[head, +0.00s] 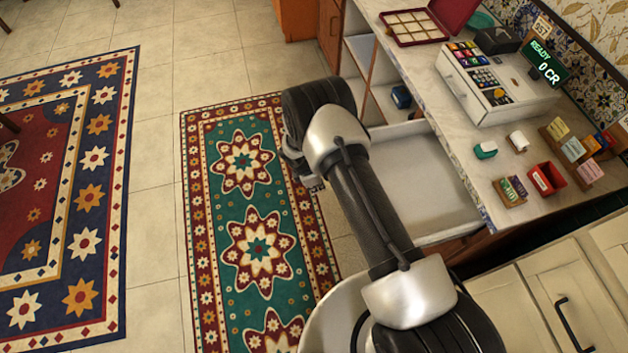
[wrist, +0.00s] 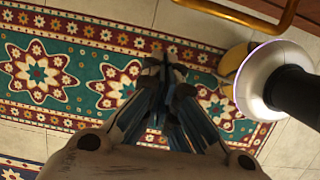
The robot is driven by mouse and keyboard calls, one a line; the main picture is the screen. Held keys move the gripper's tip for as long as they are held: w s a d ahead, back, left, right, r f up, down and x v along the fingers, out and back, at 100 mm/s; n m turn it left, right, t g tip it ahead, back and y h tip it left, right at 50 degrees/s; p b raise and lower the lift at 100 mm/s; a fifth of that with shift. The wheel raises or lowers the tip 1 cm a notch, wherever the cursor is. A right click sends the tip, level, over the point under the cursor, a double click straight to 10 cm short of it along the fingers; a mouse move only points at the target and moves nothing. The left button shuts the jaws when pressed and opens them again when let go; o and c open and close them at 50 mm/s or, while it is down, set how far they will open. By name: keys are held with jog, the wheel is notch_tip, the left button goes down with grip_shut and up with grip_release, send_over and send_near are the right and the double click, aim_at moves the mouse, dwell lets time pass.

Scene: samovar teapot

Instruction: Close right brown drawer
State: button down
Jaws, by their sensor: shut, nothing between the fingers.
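In the head view a drawer (head: 418,178) stands pulled out from under the counter, its pale inside empty where I can see it. My arm hides its front. In the wrist view a brown wooden edge with a brass bar handle (wrist: 277,22) shows at the top right; it looks like the drawer's front. My gripper (wrist: 166,68) is shut and empty above the runner rug, left of and below the handle in that view, apart from it. In the head view my gripper is mostly hidden behind my arm.
The white counter (head: 455,135) carries a cash register (head: 497,85), a red box (head: 546,179) and small cards. Open shelves (head: 385,75) lie beyond the drawer. A green runner rug (head: 258,200) covers the floor beside the counter.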

jog(key=shift+w+d, duration=0.3)
jog(key=shift+d, duration=0.75)
jog(key=shift+w+d, duration=0.25)
jog(key=shift+d, duration=0.75)
jog(key=shift+d, duration=0.1)
jog(key=w+d+b, duration=0.2)
jog(key=d, duration=0.8)
jog(key=w+d+b, duration=0.3)
jog(key=d, duration=0.7)
jog(key=w+d+b, duration=0.3)
jog(key=d, duration=0.8)
jog(key=shift+w+f, duration=0.15)
jog(key=shift+w+d+b, duration=0.25)
jog(key=shift+d+b, duration=0.15)
jog(key=shift+d, duration=0.3)
jog(key=shift+r, duration=0.2)
